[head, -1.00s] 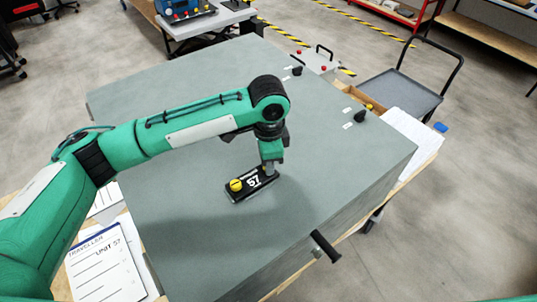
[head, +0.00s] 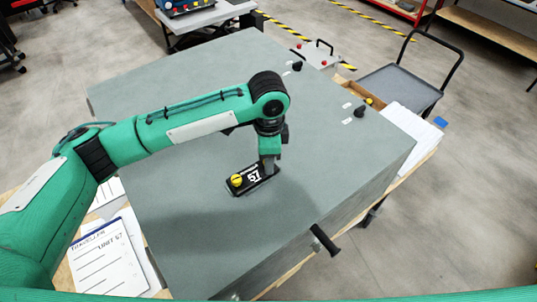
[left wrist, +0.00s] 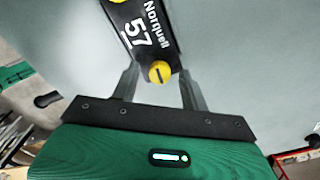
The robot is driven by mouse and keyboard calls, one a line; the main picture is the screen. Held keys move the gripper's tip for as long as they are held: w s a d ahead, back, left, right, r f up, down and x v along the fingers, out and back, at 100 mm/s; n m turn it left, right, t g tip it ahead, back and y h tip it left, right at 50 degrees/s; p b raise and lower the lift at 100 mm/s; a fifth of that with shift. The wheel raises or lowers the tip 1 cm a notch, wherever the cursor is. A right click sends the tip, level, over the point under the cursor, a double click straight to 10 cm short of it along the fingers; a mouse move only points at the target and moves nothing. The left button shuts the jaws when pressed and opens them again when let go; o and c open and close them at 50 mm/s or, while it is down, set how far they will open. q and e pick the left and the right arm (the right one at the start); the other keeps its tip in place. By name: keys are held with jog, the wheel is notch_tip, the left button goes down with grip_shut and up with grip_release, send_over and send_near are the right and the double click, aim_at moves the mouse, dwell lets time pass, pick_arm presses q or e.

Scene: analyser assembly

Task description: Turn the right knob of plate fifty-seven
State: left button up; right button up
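Plate fifty-seven (head: 240,190) is a black plate reading "57" on the top of the large grey cabinet (head: 190,235). Its left yellow knob (head: 236,180) is in plain sight. My left gripper (head: 269,174) points down at the plate's right end and hides the right knob in the head view. In the left wrist view, the plate (left wrist: 142,35) shows "Norquell 57", and the yellow right knob (left wrist: 160,72), with a dark slot, sits between the tips of my left gripper (left wrist: 159,78). The fingers stand apart either side of it; I cannot tell whether they touch it. My right gripper is out of view.
A black handle (head: 325,240) sticks out at the cabinet's front edge. Black knobs (head: 360,112) stand near its right edge. A clipboard (head: 108,262) lies at lower left. A grey cart (head: 400,88) stands at the back right. The cabinet top around the plate is clear.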

pick_arm(q)
jog(key=shift+r, duration=0.35)
notch_tip(320, 180, up, 13)
jog(key=b, duration=0.4)
